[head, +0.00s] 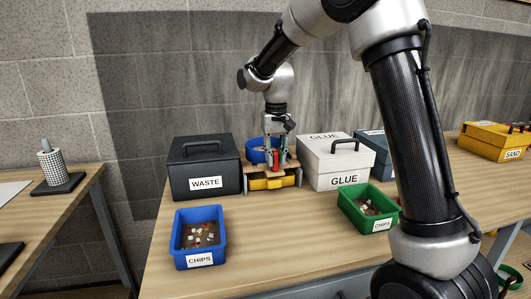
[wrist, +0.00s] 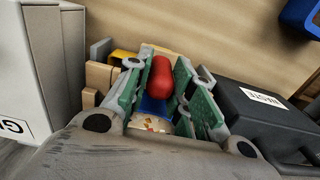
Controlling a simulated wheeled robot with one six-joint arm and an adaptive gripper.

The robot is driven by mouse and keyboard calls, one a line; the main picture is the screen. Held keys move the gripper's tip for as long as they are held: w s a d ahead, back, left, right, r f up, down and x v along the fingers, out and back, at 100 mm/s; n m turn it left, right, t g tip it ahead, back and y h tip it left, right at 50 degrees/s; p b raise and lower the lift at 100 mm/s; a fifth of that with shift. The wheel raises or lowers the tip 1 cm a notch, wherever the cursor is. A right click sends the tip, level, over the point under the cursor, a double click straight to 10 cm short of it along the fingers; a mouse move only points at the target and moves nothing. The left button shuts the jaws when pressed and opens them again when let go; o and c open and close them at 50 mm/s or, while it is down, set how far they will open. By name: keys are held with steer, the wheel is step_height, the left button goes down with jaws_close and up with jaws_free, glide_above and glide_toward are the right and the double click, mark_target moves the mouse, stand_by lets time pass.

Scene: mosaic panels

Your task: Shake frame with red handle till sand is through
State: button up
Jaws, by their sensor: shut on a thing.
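My gripper (head: 275,150) is shut on the red handle (wrist: 160,82), which stands between its green-padded fingers in the wrist view. The handle belongs to a blue frame (head: 256,156), partly hidden behind my gripper in the head view. In the wrist view a strip of the blue frame (wrist: 154,106) and a pale patch with small coloured bits (wrist: 145,124) show below the handle. The frame is at a wooden stand (head: 258,174); whether it rests on it I cannot tell. A yellow tray (head: 266,184) sits under the stand. How much sand is in the frame is not visible.
A dark WASTE box (head: 205,164) stands close left of the stand, a white GLUE box (head: 333,164) close right. Blue (head: 208,256) and green (head: 386,206) CHIPS bins stand in front. A yellow SAND box (head: 495,141) is far right. The front middle of the table is clear.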

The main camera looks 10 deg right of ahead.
steer(key=shift+w, duration=0.55)
steer(key=s, duration=0.3)
